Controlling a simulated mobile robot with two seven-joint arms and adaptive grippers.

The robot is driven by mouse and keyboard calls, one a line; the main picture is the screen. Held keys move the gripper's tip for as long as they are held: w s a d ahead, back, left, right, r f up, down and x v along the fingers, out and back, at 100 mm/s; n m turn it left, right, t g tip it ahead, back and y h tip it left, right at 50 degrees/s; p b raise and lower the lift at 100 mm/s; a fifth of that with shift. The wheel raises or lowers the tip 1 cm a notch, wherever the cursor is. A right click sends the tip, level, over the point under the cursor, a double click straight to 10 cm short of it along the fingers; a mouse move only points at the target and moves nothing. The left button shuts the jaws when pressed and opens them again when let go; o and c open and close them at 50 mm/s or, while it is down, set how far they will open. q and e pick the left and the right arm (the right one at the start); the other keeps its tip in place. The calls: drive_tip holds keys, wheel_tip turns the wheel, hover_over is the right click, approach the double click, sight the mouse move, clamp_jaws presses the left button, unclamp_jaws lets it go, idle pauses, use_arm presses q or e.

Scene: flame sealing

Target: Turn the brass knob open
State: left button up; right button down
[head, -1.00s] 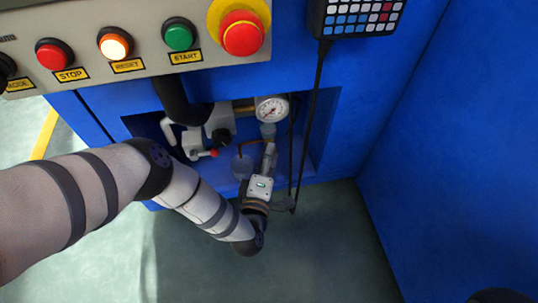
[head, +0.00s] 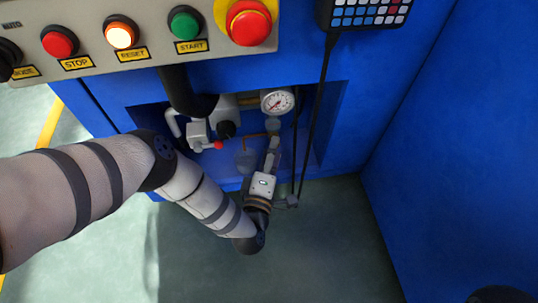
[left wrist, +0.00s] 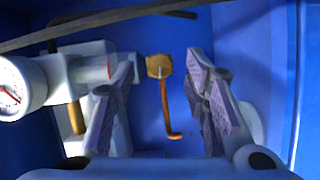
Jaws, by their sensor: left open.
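My left gripper (head: 272,143) reaches into the recess of the blue machine, below the gauge. In the left wrist view its two purple-grey fingers (left wrist: 160,72) are apart, with nothing between them that I can tell is gripped. A small brass-coloured piece (left wrist: 158,66), which looks like the knob, shows in the gap between the fingertips, with a bent copper tube (left wrist: 167,108) hanging below it. I cannot tell whether the fingers touch it. In the head view the gripper and its surroundings are too small to pick out the knob. My right gripper is not in view.
A round white gauge (head: 277,101) sits just above the gripper; it also shows in the left wrist view (left wrist: 14,88). A grey valve body with a red tip (head: 218,145) is left of the gripper. A black cable (head: 317,100) hangs close on the right. The recess walls are near.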

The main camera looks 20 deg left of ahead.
use_arm(q)
drive_tip(key=v, duration=1.1)
drive_tip(key=shift+f, duration=0.1)
